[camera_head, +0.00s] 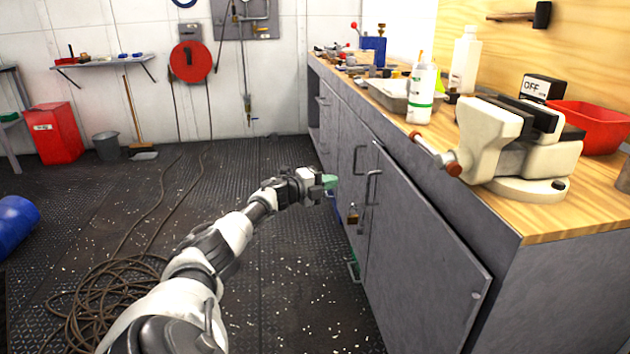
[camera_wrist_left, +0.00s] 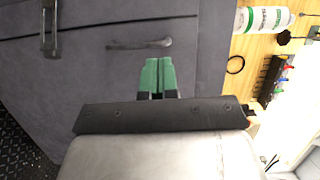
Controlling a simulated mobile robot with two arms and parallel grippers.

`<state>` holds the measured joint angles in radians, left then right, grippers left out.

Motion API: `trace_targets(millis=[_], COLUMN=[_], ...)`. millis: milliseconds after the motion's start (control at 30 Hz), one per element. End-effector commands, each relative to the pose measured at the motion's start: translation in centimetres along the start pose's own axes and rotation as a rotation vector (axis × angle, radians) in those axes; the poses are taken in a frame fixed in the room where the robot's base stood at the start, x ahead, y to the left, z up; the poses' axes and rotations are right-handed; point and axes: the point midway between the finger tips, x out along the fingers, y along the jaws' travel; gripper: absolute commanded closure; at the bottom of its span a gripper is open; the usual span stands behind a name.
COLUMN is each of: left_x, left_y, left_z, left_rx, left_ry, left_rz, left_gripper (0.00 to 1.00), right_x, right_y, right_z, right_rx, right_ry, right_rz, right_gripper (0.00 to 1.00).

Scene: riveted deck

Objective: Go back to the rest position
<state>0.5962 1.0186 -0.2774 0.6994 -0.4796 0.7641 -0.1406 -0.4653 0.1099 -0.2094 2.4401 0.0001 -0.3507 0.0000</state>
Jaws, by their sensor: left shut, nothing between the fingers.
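My left arm reaches forward from the bottom left in the head view. My left gripper (camera_head: 329,182) has green fingertips and is in front of the grey workbench cabinet (camera_head: 420,235), close to its doors. In the left wrist view the green fingers of the left gripper (camera_wrist_left: 158,75) are together with nothing between them. A dark drawer handle (camera_wrist_left: 139,44) shows just beyond them; I cannot tell whether they touch it. My right gripper is not in view.
A padlock (camera_head: 352,213) hangs on the cabinet front, and one door at the near end stands out. A cream vise (camera_head: 490,135) and a red bin (camera_head: 590,125) sit on the wooden benchtop. A coiled cable (camera_head: 100,300) lies on the floor at left.

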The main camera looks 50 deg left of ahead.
Motion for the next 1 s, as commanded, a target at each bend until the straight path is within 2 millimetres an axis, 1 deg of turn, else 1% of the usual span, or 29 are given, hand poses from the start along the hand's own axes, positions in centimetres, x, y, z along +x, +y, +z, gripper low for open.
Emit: trace_targets(millis=[33,100,200,300,567,667,767,800,867,900,967,1000], left_x=[-0.9,-1.8,-2.7,-3.1,-3.1,-2.2,0.0,1.0,2.3,2.9,3.2,3.1], left_y=[-0.1,-0.1,0.0,0.0,0.1,1.2,4.0,5.7,8.4,10.3,13.0,14.7], left_z=[0.6,1.1,1.6,1.8,1.8,0.6,-2.5,-4.3,-7.6,-10.1,-13.9,-16.4], left_rx=[0.002,0.002,0.001,0.002,0.001,-0.018,-0.074,-0.109,-0.175,-0.227,-0.311,-0.371], left_ry=[-0.002,-0.002,-0.001,0.0,0.0,-0.004,-0.026,-0.042,-0.074,-0.101,-0.148,-0.184], left_rz=[0.003,0.002,0.002,0.001,0.002,0.006,0.018,0.026,0.041,0.056,0.082,0.104], left_gripper=[1.0,1.0,1.0,1.0,1.0,1.0,1.0,1.0,1.0,1.0,1.0,1.0], right_x=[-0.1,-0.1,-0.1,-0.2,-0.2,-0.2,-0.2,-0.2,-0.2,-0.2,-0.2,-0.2], right_y=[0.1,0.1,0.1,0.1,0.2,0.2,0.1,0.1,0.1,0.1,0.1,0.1], right_z=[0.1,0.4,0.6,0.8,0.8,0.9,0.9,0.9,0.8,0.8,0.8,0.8], right_rx=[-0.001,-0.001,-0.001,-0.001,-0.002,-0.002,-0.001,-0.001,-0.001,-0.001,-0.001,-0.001], right_ry=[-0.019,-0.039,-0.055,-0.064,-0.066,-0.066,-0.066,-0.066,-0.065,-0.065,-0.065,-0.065], right_rz=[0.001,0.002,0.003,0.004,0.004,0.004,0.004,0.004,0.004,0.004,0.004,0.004], right_gripper=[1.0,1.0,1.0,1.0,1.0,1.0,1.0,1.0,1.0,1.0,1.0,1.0])
